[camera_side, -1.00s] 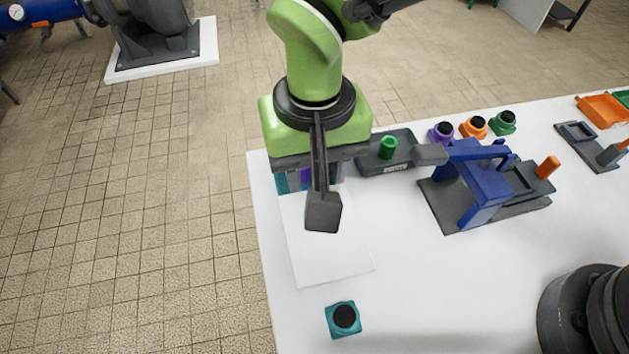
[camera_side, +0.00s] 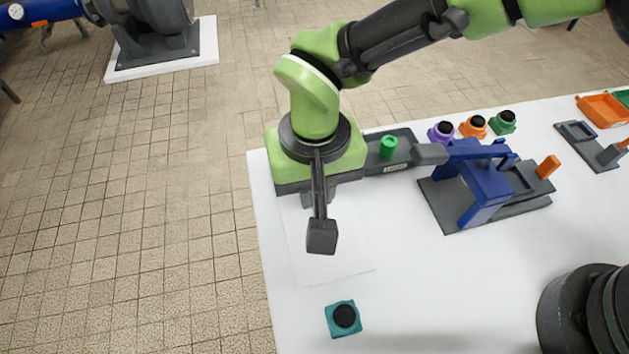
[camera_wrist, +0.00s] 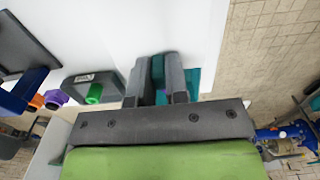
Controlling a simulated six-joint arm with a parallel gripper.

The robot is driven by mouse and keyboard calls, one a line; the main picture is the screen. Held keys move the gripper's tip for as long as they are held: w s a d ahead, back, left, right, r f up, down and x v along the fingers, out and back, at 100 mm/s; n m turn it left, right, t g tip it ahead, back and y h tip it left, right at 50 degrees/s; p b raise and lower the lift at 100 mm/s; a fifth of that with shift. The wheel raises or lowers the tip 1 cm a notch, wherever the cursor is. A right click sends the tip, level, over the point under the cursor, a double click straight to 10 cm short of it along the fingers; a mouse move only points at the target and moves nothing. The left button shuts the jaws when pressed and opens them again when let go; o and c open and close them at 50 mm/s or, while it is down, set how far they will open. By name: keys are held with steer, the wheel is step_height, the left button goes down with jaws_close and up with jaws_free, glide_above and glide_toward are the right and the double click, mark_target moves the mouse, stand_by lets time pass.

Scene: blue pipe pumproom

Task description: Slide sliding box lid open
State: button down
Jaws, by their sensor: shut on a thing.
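The sliding box (camera_wrist: 194,80) is teal. It shows only in part in the wrist view, beside and behind my gripper's right finger. A purple and green part (camera_wrist: 158,72) sits between the two grey fingers, and I take it for the lid. My gripper (camera_wrist: 160,58) is shut on this part. How far the lid stands open cannot be told.
A grey fixture (camera_side: 400,160) with a green knob (camera_side: 388,147) stands close right of my gripper, with a blue clamp-like device (camera_side: 482,185) beyond. A teal block with a black top (camera_side: 344,318) sits near the front. The white sheet (camera_side: 340,255) between is clear.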

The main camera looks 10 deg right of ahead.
steer(key=shift+s, duration=0.6)
steer(key=c, duration=1.1)
jaws_free()
steer(key=shift+r, duration=0.1)
step_height(320, 180, up, 10)
steer(key=shift+f, duration=0.1)
